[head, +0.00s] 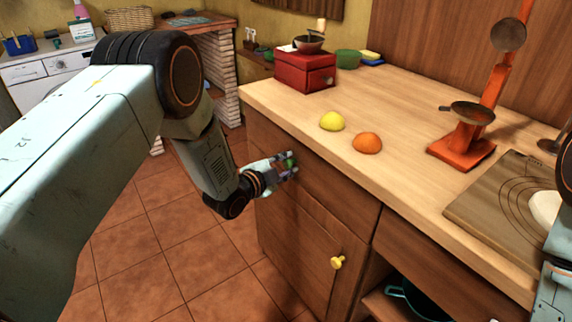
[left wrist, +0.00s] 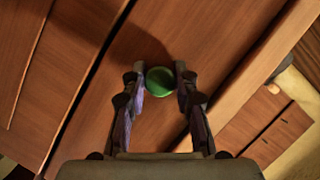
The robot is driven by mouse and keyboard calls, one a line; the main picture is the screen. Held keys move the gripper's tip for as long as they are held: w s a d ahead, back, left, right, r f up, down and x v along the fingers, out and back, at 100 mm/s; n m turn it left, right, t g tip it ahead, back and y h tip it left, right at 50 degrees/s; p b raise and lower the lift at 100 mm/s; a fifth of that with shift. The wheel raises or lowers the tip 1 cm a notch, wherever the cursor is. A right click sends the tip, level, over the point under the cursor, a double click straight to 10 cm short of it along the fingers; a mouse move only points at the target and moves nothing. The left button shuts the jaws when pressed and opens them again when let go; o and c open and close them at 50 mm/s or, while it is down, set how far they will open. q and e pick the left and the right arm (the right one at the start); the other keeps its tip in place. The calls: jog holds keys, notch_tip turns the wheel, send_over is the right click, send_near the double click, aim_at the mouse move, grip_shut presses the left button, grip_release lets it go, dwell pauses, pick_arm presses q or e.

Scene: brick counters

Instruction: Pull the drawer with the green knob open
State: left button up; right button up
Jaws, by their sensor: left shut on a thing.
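The green knob (left wrist: 160,81) is on a wooden drawer front (left wrist: 140,48), and in the left wrist view it sits between the fingertips of my left gripper (left wrist: 159,84). The fingers touch it from both sides. In the head view my left gripper (head: 287,166) is at the drawer front (head: 338,195), under the counter edge, and mostly covers the knob. The drawer front looks flush with the counter cabinet. My right gripper is not in view; a piece of my right arm shows at the right edge.
A cabinet door with a yellow knob (head: 337,262) is below the drawer. On the wooden countertop (head: 400,105) are a red box (head: 305,72), a lemon (head: 332,121), an orange (head: 367,142) and an orange stand (head: 462,150). Tiled floor (head: 165,230) lies free in front.

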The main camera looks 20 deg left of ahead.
pick_arm(q)
grip_shut()
jog(key=shift+s, duration=0.1)
jog(key=s+a+p, duration=0.6)
jog(key=s+a, duration=0.3)
jog(key=s, duration=0.2)
jog(key=s+a+p, duration=0.6)
jog(key=s+a, duration=0.2)
jog(key=s, duration=0.3)
jog(key=shift+s+a, duration=0.25)
jog(key=shift+a, duration=0.1)
jog(key=o, duration=0.9)
grip_release()
